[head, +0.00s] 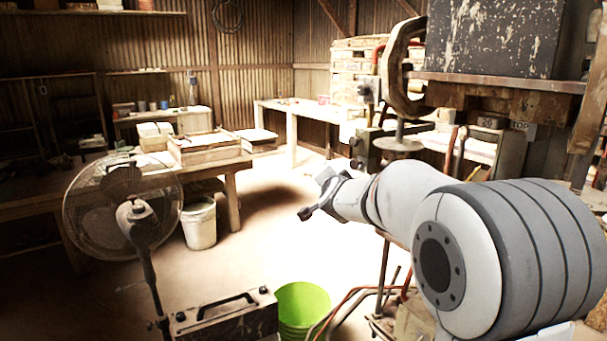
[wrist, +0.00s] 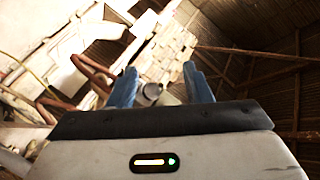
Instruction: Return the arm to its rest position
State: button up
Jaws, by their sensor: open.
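My arm reaches in from the right of the head view, with its large grey joint in front. My gripper (head: 306,213) is at the far end of it, small and dark, in the air over the bright floor. In the wrist view my gripper (wrist: 162,88) shows two blue fingers spread apart with nothing between them. The wrist view looks up and tilted toward the wall, the roof beams and a pale stack.
The tile press (head: 400,140) stands close behind my arm at right. A fan (head: 125,205), a dark metal box (head: 225,318) and a green bucket (head: 302,308) stand in front at left and centre. A white bucket (head: 199,225) stands by the workbench (head: 232,180). The middle floor is clear.

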jog(key=s+d+f+n+g, duration=0.2)
jog(key=s+f+n+g, duration=0.1)
jog(key=s, duration=1.1)
jog(key=s+d+f+n+g+p, duration=0.1)
jog(key=s+d+f+n+g, duration=0.2)
jog(key=s, duration=1.1)
jog(key=s+d+f+n+g+p, duration=0.1)
jog(key=s+f+n+g, duration=0.3)
jog(key=s, duration=1)
notch_tip(320, 180, down, 5)
jog(key=d+g, duration=0.1)
jog(key=g, duration=0.2)
jog(key=shift+d+r, duration=0.15)
jog(key=shift+d, duration=0.1)
jog(key=shift+w, duration=0.1)
